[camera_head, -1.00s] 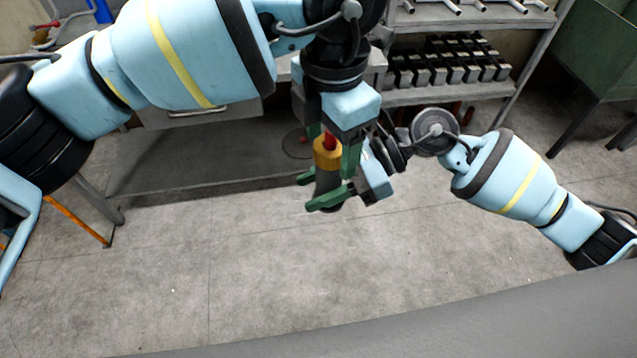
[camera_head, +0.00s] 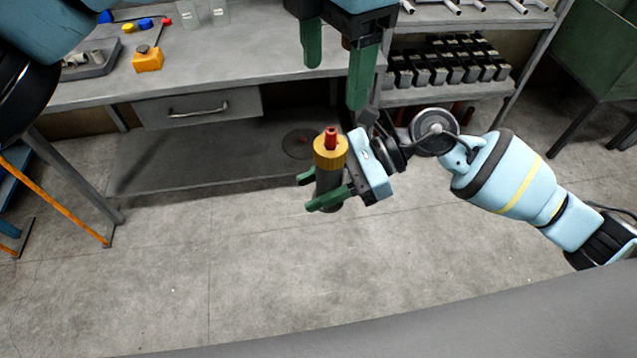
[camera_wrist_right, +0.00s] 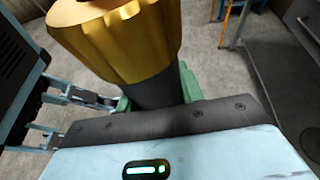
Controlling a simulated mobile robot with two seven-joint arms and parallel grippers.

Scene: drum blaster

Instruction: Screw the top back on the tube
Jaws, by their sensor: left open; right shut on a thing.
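The tube (camera_head: 328,188) is a dark grey cylinder held upright over the floor. A gold top with a red tip (camera_head: 330,151) sits on its upper end; whether it is screwed tight cannot be told. My right gripper (camera_head: 325,192) has its green fingers shut around the tube's body below the gold top. In the right wrist view the gold top (camera_wrist_right: 118,40) looms large above the dark tube (camera_wrist_right: 158,92). My left gripper (camera_head: 335,85) is open and empty, above the tube and apart from the red tip, its green fingers pointing down.
A grey workbench (camera_head: 260,55) with a drawer (camera_head: 198,108) stands behind. On it are an orange box (camera_head: 148,60), a grey tray (camera_head: 90,66) and small coloured pieces. A shelf (camera_head: 450,95) with dark blocks stands back right. The floor around the tube is clear.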

